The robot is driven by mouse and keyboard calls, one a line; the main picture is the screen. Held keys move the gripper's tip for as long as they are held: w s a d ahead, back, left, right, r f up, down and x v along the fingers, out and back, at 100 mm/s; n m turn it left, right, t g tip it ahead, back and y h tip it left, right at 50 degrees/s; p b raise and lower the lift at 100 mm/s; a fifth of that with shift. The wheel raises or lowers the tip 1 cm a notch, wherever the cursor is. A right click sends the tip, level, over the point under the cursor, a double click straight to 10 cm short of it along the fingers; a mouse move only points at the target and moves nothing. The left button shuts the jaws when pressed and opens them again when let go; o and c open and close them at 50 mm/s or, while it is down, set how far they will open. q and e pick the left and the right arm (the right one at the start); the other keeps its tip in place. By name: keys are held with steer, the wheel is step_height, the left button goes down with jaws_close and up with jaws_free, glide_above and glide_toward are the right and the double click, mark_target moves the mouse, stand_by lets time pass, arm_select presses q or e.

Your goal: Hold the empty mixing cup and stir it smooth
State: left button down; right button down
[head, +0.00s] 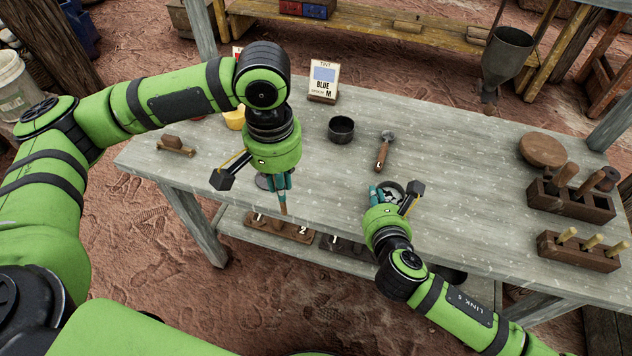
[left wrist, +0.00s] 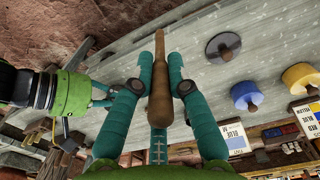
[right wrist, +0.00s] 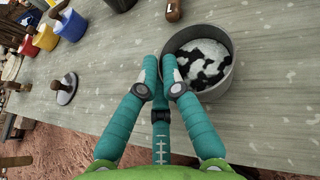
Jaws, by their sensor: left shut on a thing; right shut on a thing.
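The grey mixing cup (head: 392,186) stands near the front edge of the table. In the right wrist view the cup (right wrist: 216,90) holds patchy black and white contents (right wrist: 195,60), unevenly mixed; it is not empty. My right gripper (head: 384,192) is shut on the cup's near wall, its fingertips at the rim (right wrist: 163,75). My left gripper (head: 281,182) is shut on a brown wooden stick (head: 283,208), which points down near the front edge, left of the cup. In the left wrist view the stick (left wrist: 160,80) lies between the fingers and is clear of the cup.
A dark cup (head: 341,130), a wooden-handled scoop (head: 382,156) and a BLUE M card (head: 323,82) stand behind. Peg racks (head: 572,205) (head: 578,252) and a round wooden lid (head: 543,150) are at right. A grey disc with a knob (left wrist: 223,46) lies near my left gripper. A funnel (head: 507,55) hangs behind.

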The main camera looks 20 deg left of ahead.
arm_select(q)
steer(key=w+d+r, duration=0.3)
steer(key=w+d, duration=0.3)
steer(key=d, duration=0.4)
steer(key=w+d+r, duration=0.2)
steer(key=w+d, duration=0.5)
steer(key=d, duration=0.4)
step_height(320, 180, down, 11)
steer(key=shift+s+a+r, duration=0.15)
steer(key=shift+s+a, duration=0.05)
steer(key=shift+w, duration=0.1)
stand_by(1.1)
